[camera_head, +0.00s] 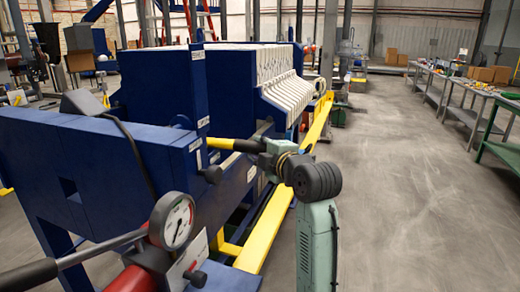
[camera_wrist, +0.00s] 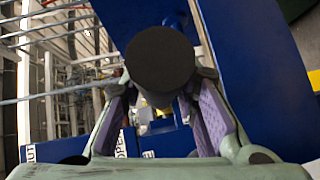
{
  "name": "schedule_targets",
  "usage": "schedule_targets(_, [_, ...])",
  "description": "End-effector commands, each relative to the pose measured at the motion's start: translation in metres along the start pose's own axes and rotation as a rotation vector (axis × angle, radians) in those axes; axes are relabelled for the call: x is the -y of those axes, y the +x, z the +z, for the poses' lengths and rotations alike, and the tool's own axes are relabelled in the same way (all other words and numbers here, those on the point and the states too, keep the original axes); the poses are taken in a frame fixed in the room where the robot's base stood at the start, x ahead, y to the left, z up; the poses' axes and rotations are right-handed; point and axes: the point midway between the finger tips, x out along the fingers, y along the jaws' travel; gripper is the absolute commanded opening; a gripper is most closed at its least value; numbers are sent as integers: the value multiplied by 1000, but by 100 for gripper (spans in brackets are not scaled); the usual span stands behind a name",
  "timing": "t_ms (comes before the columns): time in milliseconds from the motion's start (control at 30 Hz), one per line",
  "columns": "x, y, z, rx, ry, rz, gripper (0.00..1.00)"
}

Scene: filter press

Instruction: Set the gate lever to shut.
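The gate lever is a yellow bar (camera_head: 221,143) with a black grip (camera_head: 246,146). It sticks out to the right from the blue press frame in the head view. My gripper (camera_head: 268,150) is at the grip's outer end. In the wrist view, the round black grip end (camera_wrist: 160,60) stands between my two purple-padded fingers, with a bit of yellow behind it. The grip hides part of the fingertips, so I cannot tell whether they press on it. White labels sit on the blue frame below; one reads OPEN (camera_wrist: 121,145), another ends in UT (camera_wrist: 30,153).
A pressure gauge (camera_head: 172,221) with a red fitting is close by at the lower left. A yellow rail (camera_head: 265,230) runs along the press below my arm. White filter plates (camera_head: 283,80) stand behind. The floor to the right is clear up to the grey tables (camera_head: 470,90).

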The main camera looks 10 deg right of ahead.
Motion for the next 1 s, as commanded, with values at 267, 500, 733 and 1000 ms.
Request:
schedule_targets(267, [0, 0, 0, 0, 0, 1, 6])
schedule_targets(500, [0, 0, 0, 0, 0, 1, 0])
schedule_targets(733, [0, 0, 0, 0, 1, 1, 0])
schedule_targets(1000, [-13, 7, 0, 5, -20, -15, 0])
